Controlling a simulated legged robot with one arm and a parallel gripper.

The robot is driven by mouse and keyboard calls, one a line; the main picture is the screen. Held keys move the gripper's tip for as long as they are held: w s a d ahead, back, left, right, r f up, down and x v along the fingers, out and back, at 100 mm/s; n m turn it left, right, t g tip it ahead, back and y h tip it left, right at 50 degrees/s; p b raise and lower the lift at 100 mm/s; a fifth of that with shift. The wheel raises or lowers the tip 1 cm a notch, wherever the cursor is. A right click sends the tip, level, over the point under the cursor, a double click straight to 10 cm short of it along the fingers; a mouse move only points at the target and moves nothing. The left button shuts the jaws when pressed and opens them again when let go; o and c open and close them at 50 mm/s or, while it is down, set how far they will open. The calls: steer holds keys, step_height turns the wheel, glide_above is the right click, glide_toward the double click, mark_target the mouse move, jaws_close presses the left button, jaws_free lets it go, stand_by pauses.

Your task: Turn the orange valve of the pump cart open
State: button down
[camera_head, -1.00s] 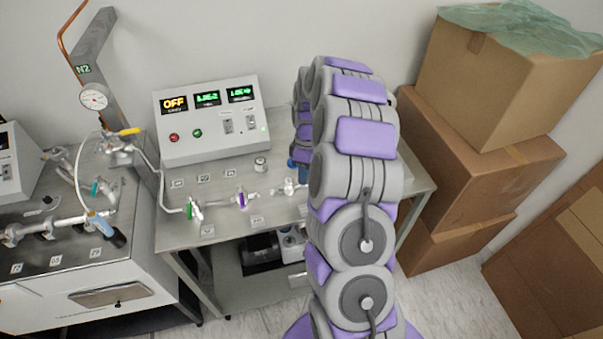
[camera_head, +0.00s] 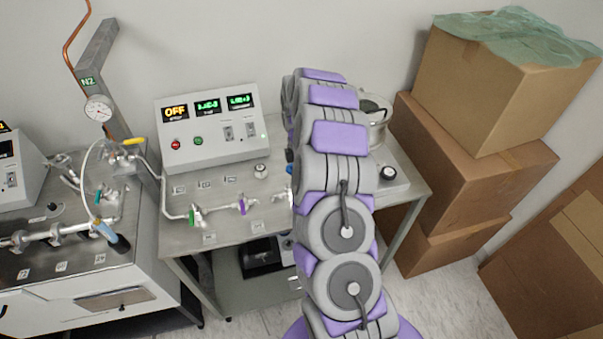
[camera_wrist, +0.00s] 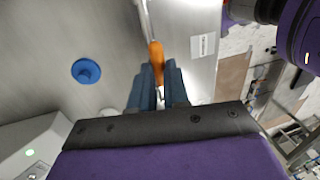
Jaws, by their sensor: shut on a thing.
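The orange valve (camera_wrist: 157,58) shows in the wrist view as a handle at the end of a thin metal pipe. The blue fingers of my gripper (camera_wrist: 156,84) are shut on its near end, one on each side. In the head view the pump cart (camera_head: 230,192) is a metal table with a control box, and my arm hides both the orange valve and my gripper there.
The control box (camera_head: 213,135) reads OFF. Green (camera_head: 195,216) and purple (camera_head: 243,205) valves sit on the cart's pipe. A blue round knob (camera_wrist: 86,70) is left of my fingers. Cardboard boxes (camera_head: 470,175) stand at the right. A second bench (camera_head: 75,265) stands left.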

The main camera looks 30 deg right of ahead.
steer(key=shift+w+d+r, duration=0.15)
steer(key=shift+w+r, duration=0.1)
steer(key=c, duration=1.4)
jaws_free()
steer(key=o, duration=0.3)
steer(key=shift+s+f, duration=0.15)
steer(key=p+v, duration=0.1)
steer(key=v, duration=1.6)
steer(key=shift+p, duration=0.4)
